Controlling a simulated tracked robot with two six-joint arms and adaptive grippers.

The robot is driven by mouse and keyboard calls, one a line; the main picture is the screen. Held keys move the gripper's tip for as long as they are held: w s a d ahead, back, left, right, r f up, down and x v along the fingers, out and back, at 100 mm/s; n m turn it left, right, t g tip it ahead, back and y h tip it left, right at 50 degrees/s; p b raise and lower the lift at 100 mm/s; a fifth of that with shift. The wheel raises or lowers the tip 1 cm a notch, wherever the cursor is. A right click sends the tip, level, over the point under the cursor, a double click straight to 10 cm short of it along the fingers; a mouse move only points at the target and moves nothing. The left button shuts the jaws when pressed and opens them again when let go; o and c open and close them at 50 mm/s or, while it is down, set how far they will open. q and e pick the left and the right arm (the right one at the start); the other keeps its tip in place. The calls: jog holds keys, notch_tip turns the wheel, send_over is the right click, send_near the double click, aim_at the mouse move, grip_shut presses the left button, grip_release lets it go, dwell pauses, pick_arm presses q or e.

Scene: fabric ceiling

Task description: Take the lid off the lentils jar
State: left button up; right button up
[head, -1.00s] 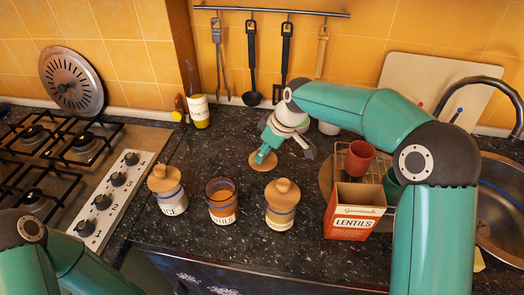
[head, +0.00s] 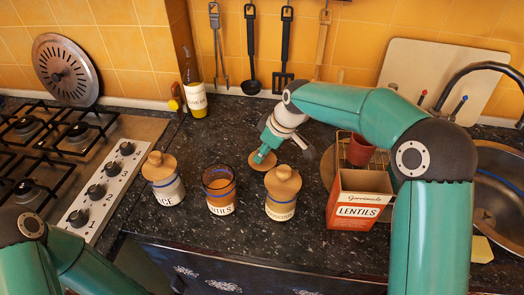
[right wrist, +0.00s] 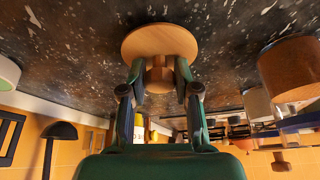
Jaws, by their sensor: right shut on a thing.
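The lentils jar (head: 219,190) stands open in the middle of the front row of jars. Its glass is brownish, its front label is partly turned, and no lid is on it. My right gripper (head: 265,156) is behind and to the right of this jar, shut on the knob of a round wooden lid (head: 262,161). In the right wrist view, the lid (right wrist: 160,42) faces the dark counter with its knob between my fingertips (right wrist: 159,78). Whether the lid touches the counter is hard to tell. My left gripper is out of view.
The rice jar (head: 165,186) and another lidded jar (head: 281,204) flank the open jar. A red lentils box (head: 357,211) stands to the right, before a red cup (head: 360,150). The stove (head: 60,160) is left, the sink (head: 497,190) right. Counter behind the jars is mostly clear.

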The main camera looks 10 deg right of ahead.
jog(key=shift+f+b, duration=0.35)
jog(key=shift+f, duration=0.2)
jog(key=o, duration=1.6)
jog(key=shift+r, duration=0.15)
jog(key=shift+r+p, duration=2.65)
jog(key=shift+r, duration=0.8)
